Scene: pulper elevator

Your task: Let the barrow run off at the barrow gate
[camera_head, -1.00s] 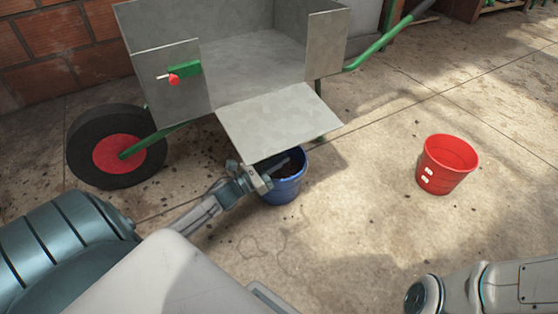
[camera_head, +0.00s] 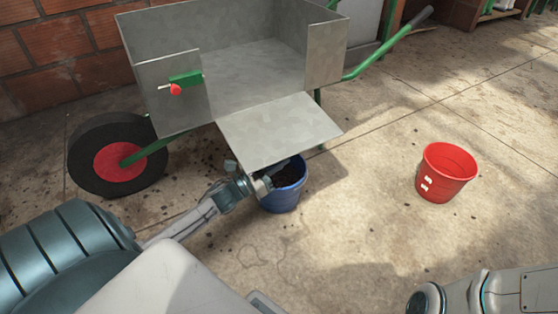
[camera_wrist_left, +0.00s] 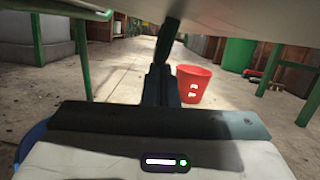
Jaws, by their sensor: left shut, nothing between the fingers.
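The grey metal barrow (camera_head: 235,65) stands at the upper left, its box seemingly empty. Its gate (camera_head: 280,130) hangs out open from the front side, sloping down toward me. A green latch with a red knob (camera_head: 176,89) sits on the panel left of the opening. My left gripper (camera_head: 275,177) is shut and empty, under the gate's lower edge and over the blue bucket's rim. In the left wrist view its dark fingers (camera_wrist_left: 163,85) point forward, with the gate's pale underside above. The blue bucket (camera_head: 282,197) holds dark stuff. My right arm shows at bottom right; its fingers are out of frame.
A red bucket (camera_head: 446,172) stands apart on the concrete floor at right. The barrow's wheel (camera_head: 117,155) is at left before a brick wall (camera_head: 65,45). A green barrow leg (camera_wrist_left: 82,55) is near the left gripper. The floor between the buckets is clear.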

